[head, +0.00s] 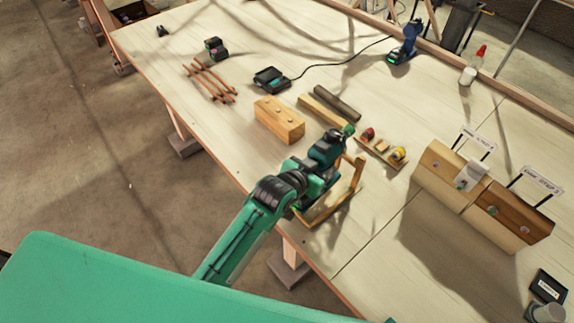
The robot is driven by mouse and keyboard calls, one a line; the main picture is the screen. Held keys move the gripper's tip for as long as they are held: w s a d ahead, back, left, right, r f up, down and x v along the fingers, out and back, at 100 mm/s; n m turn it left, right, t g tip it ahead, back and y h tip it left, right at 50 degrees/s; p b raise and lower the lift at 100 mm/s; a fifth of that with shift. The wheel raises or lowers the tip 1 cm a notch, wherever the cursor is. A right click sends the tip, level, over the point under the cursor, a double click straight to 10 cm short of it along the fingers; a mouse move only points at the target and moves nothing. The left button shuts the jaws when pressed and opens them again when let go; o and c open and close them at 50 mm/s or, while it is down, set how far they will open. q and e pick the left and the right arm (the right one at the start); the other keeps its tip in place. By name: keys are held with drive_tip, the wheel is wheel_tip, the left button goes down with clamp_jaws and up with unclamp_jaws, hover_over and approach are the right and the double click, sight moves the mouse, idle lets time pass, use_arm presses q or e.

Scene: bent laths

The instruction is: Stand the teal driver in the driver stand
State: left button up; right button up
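The teal driver (327,149) is a dark and teal power tool at the end of my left arm, with its head toward the upper right. The driver stand (333,208) appears as a light wooden frame with a short upright, just right of and below the driver. My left gripper (312,180) is at the driver's handle. Its fingers are hidden among dark parts, so I cannot see whether they are closed. The driver overlaps the stand in this view, and I cannot tell whether it touches it. My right gripper is not in view.
A wooden block (279,120), dark red sticks (209,82) and a black charger (271,79) lie beyond the arm. A small tray (380,151) is close right of the driver. Wooden blocks with signs (482,196) stand farther right. A blue driver (404,44) stands at the back.

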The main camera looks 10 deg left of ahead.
sight(333, 164)
use_arm(q)
drive_tip(key=shift+w+d+f+m+h+p, duration=0.2)
drive_tip(key=shift+w+d+m+h+p, duration=0.15)
drive_tip(key=shift+w+d, duration=0.7)
drive_tip(key=shift+w+d+f+g+h, duration=0.25)
drive_tip(key=shift+d+f+g, duration=0.15)
drive_tip(key=shift+d, duration=0.2)
drive_tip(key=shift+f+m+b, duration=0.25)
drive_tip(key=shift+f+b, duration=0.45)
drive_tip(key=shift+b, duration=0.1)
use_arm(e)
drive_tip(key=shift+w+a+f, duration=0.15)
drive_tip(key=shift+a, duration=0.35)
use_arm(q)
drive_tip(key=shift+s+r, duration=0.1)
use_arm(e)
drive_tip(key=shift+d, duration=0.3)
use_arm(q)
drive_tip(key=shift+p, duration=0.35)
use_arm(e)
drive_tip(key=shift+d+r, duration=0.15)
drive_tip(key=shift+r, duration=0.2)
